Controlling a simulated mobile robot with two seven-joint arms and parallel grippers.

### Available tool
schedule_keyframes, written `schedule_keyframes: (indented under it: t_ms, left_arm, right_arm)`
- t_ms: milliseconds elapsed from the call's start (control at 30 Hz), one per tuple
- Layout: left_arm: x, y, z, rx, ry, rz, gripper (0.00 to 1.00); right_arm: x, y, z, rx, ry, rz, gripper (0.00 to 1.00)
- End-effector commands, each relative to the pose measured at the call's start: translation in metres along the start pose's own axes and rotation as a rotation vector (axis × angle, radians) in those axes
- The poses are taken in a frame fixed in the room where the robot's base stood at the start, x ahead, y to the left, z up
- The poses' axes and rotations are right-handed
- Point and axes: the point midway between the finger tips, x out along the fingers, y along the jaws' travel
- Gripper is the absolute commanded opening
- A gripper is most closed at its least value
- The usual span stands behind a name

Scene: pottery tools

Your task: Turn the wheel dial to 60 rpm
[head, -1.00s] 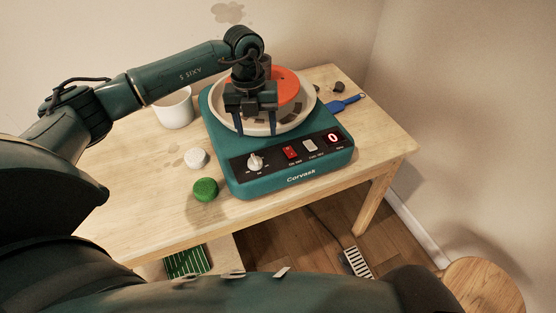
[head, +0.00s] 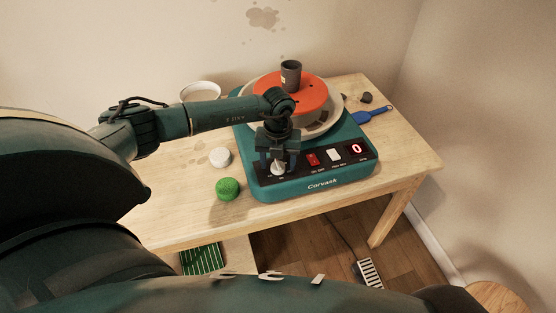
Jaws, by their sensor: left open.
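The teal pottery wheel (head: 318,193) stands on the wooden table. Its dial (head: 278,168) is a pale knob at the left of the black front panel, and its pointer setting cannot be read. The red display (head: 356,149) at the right of the panel shows 0. A red switch (head: 312,159) and a white switch (head: 333,155) sit between them. My left gripper (head: 277,167) is open, pointing down over the dial with a finger on each side of it; contact cannot be told. My right gripper is not in view.
A dark cup (head: 291,74) stands on the orange disc (head: 285,98) of the wheel head. A green sponge (head: 228,189) and a white round piece (head: 220,157) lie left of the wheel. A white bowl (head: 201,87) is behind my left arm. A blue tool (head: 372,115) lies at right.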

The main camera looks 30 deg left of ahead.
Motion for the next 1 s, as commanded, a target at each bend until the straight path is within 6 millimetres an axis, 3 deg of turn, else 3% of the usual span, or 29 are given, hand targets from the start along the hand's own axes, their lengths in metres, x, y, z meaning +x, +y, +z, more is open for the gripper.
schedule_keyframes:
  t_ms: [267,800,1000]
  left_arm:
    - [0.0020,0.0003,-0.0001,0.000,0.001,0.001,0.59]
    - [0.0015,0.0004,0.0000,-0.001,0.000,0.000,0.16]
    - [0.0017,0.0004,0.0001,0.009,0.000,0.000,0.15]
  right_arm:
    - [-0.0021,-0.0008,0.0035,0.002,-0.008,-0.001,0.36]
    - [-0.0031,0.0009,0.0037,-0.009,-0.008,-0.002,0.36]
    - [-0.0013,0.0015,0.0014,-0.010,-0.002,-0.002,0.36]
